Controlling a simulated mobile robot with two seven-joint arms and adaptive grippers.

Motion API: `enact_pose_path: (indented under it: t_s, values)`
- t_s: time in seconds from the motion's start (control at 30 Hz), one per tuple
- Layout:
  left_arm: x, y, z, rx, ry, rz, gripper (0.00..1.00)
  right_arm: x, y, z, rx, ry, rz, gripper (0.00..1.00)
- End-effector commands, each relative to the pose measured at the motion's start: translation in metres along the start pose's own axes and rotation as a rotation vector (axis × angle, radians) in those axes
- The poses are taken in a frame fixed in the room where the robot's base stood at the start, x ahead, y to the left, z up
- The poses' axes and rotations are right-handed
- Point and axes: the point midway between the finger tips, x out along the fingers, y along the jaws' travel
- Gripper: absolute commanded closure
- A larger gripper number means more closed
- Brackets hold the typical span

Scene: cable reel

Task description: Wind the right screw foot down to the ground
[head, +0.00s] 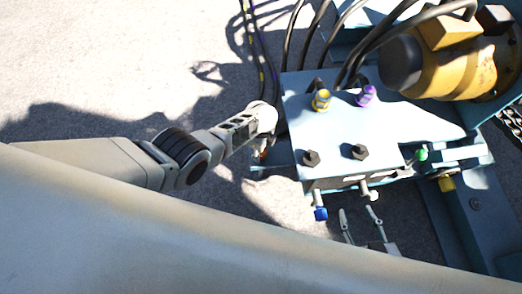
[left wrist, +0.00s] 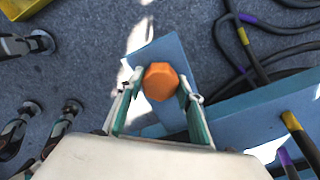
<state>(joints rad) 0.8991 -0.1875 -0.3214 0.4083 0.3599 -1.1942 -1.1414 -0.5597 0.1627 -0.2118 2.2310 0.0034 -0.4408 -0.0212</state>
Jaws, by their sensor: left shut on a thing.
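An orange hexagonal head (left wrist: 161,82) sits on a blue plate (left wrist: 155,55) in the left wrist view. My left gripper (left wrist: 156,95) is shut on it, one finger on each side. In the head view my left gripper (head: 262,146) reaches down beside the left edge of the blue machine, and the orange head is mostly hidden there. The foot below the plate and its distance to the ground cannot be seen. My right gripper (head: 362,222) shows below the machine's front edge, its fingers apart and empty.
The blue machine box (head: 335,130) carries yellow and purple fittings and dark bolts. Blue and green knobs stick out at its front. Black hoses (head: 345,45) run over the back beside a yellow motor (head: 450,70). Open concrete ground (head: 90,60) lies left.

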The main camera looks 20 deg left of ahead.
Motion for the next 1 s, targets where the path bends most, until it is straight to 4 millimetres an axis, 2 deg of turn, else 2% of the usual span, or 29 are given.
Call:
enact_pose_path:
  t_s: [0.03, 0.4, 0.97, 1.0]
  values:
    - [0.0041, 0.0048, 0.0019, 0.032, -0.003, 0.009, 0.85, 0.0002, -0.0006, 0.0016, 0.001, -0.002, -0.001, 0.6]
    - [0.004, 0.0045, 0.0025, 0.197, -0.003, 0.008, 0.85, 0.0002, -0.0009, 0.0019, 0.001, -0.003, -0.001, 0.6]
    - [0.0037, 0.004, 0.0034, 0.226, -0.004, 0.007, 0.85, 0.0002, -0.0009, 0.0012, 0.001, -0.002, -0.001, 0.6]
    - [0.0037, 0.0039, 0.0034, 0.226, -0.004, 0.007, 0.59, 0.0002, -0.0008, 0.0011, 0.001, -0.002, -0.001, 0.6]
